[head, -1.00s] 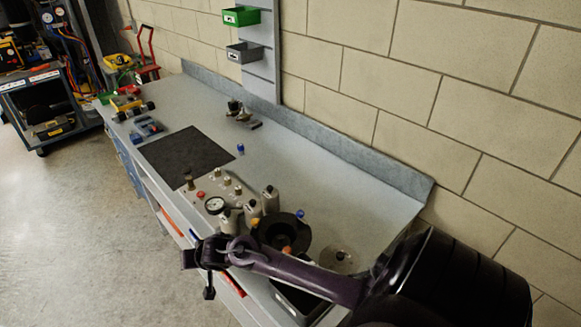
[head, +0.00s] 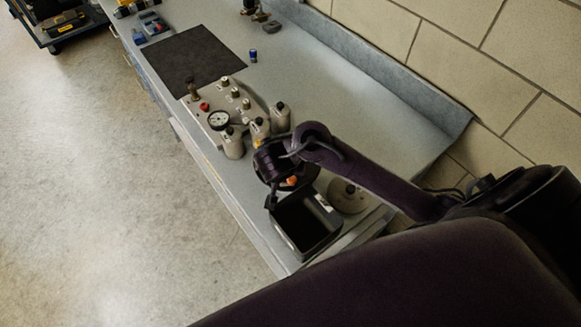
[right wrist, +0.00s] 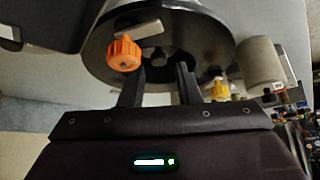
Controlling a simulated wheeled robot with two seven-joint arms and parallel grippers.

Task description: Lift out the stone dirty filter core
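My right gripper (right wrist: 158,76) is open, its two dark fingers apart, at the black round housing (right wrist: 100,62) in the right wrist view. A dark grey round part with a small central hub (right wrist: 160,54) shows inside the housing beyond the fingers; I cannot tell for sure that it is the filter core. Nothing is visibly clamped. An orange knob (right wrist: 124,53) sits on the housing's near side, left of the fingers. In the head view the right gripper (head: 272,188) is over the housing and mostly hides it. My left gripper is not in view.
An open black bin (head: 303,228) stands near the bench's front edge, beside a round pale lid (head: 346,196). A grey valve block with a gauge (head: 219,120) and several grey cylinders stand left of the housing. A dark mat (head: 192,58) lies farther back.

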